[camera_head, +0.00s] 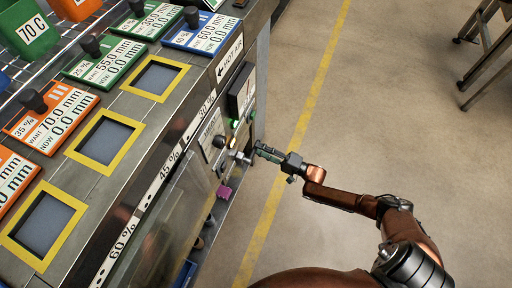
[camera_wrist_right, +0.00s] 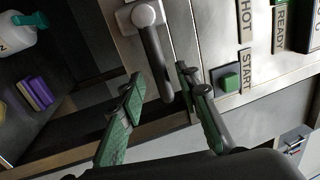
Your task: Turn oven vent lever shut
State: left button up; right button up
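The oven vent lever (camera_wrist_right: 155,55) is a grey handle on a round silver pivot, fixed to the metal oven front. In the right wrist view it hangs down from the pivot, slightly slanted. In the head view the lever (camera_head: 240,157) is small, on the front panel just left of my gripper. My right gripper (camera_head: 262,151) reaches the panel from the right. In the wrist view its green-padded fingers (camera_wrist_right: 160,80) are apart, one on each side of the lever's lower end, with gaps visible. My left gripper is out of view.
A green button (camera_wrist_right: 228,79) beside a START label sits right of the fingers. A purple block (camera_wrist_right: 36,93) and a white bottle (camera_wrist_right: 20,32) are at the left. Yellow-framed recesses (camera_head: 104,139) line the worktop.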

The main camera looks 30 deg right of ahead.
jog(key=v, duration=0.9)
jog(key=shift+s+d, duration=0.2)
jog(key=shift+s, duration=0.1)
